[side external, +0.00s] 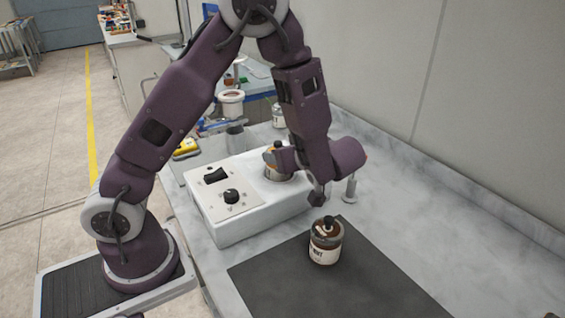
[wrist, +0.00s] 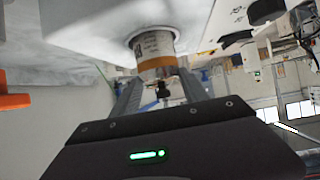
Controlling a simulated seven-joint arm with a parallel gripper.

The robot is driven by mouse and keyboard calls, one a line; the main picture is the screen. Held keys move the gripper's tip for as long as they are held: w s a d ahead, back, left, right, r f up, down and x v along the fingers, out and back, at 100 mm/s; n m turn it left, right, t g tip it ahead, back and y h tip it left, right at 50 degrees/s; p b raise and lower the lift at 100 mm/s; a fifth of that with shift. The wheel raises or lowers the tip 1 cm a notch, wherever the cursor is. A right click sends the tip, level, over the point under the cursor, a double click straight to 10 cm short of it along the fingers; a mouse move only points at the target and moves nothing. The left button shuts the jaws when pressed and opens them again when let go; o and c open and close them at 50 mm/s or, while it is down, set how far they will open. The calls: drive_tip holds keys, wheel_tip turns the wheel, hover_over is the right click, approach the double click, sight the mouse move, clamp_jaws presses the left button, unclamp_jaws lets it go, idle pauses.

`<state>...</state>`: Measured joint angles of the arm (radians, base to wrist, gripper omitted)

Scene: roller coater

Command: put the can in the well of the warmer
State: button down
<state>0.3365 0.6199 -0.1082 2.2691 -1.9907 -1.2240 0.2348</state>
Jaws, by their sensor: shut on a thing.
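The can (wrist: 155,46) has a pale printed label, an amber band and a dark knob. In the wrist view, my gripper (wrist: 160,76) is shut on it, with a finger on either side of the amber end. The label end stands at the round well (wrist: 134,38) of the white warmer (wrist: 90,22), its lower part hidden inside the rim. Whether it rests on the bottom cannot be seen. In the side view, the can (side external: 272,170) is at the far part of the warmer (side external: 235,228), partly covered by my arm.
A similar amber jar (side external: 325,243) with a white label and black knob stands on the dark mat (side external: 385,285) in front of the warmer. A small metal post (side external: 350,188) stands right of my wrist. The marble counter (side external: 450,230) at right is clear.

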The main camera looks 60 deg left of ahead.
drive_tip(key=shift+f, duration=0.8)
drive_tip(key=shift+f, duration=0.1)
drive_tip(key=c, duration=0.6)
unclamp_jaws()
drive_tip(key=shift+f, duration=0.1)
drive_tip(key=shift+o, duration=0.2)
